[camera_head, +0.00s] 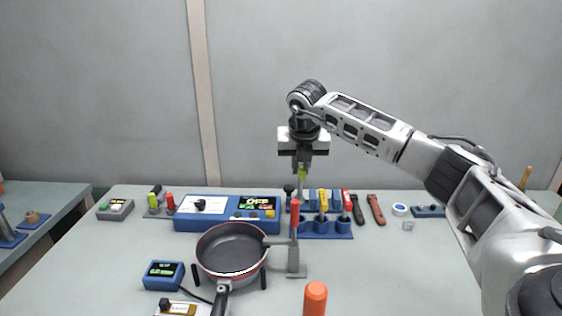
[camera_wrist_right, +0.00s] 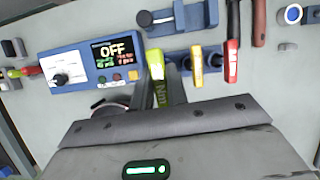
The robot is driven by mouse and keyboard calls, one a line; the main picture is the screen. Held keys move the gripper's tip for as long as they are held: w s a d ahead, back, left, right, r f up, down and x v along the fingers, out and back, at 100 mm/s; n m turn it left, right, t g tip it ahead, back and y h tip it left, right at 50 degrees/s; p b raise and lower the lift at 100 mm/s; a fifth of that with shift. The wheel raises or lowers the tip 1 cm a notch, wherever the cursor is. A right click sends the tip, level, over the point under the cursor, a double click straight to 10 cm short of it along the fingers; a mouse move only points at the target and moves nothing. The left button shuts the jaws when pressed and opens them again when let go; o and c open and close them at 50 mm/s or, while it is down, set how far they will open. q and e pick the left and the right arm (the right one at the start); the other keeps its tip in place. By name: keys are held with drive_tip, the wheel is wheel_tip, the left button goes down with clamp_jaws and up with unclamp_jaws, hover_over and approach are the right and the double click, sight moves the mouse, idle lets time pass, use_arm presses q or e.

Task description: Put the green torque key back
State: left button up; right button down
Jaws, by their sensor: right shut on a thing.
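The green torque key (camera_wrist_right: 158,78) is in my right gripper (camera_head: 302,168). In the head view a small green part of the key (camera_head: 302,173) shows at the fingertips, above the left part of the blue rack (camera_head: 342,235). A grey shaft appears to hang below it. The rack also holds a yellow-handled key (camera_head: 322,200) and a red-handled key (camera_head: 347,201). These also show in the wrist view, the yellow one (camera_wrist_right: 197,66) beside the green key and the red one (camera_wrist_right: 231,62) further right. I cannot tell whether the green key's lower end touches the rack. My left gripper is out of view.
A blue control box (camera_head: 228,226) reading OFF stands left of the rack. A pan (camera_head: 230,247) is in front of it, with a red-handled tool (camera_head: 295,240) upright to its right. An orange cylinder (camera_head: 315,298) stands at the front. The table's right front is clear.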

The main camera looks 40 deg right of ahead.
sight(300, 192)
drive_tip(key=shift+w+f, duration=0.2)
drive_tip(key=shift+s+f+b, duration=0.25)
drive_tip(key=shift+f+b, duration=0.35)
drive_tip(key=shift+b, duration=0.05)
wheel_tip(300, 192, down, 3)
drive_tip(key=shift+r+b, duration=0.15)
drive_tip(key=shift+b, duration=0.9)
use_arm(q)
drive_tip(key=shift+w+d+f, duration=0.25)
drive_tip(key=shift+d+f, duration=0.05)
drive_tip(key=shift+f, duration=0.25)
use_arm(e)
drive_tip(key=shift+w, duration=0.15)
use_arm(q)
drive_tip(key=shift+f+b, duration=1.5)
drive_tip(key=shift+b, duration=0.1)
use_arm(e)
drive_tip(key=shift+f, duration=2.4)
drive_tip(key=c, duration=1.3)
unclamp_jaws()
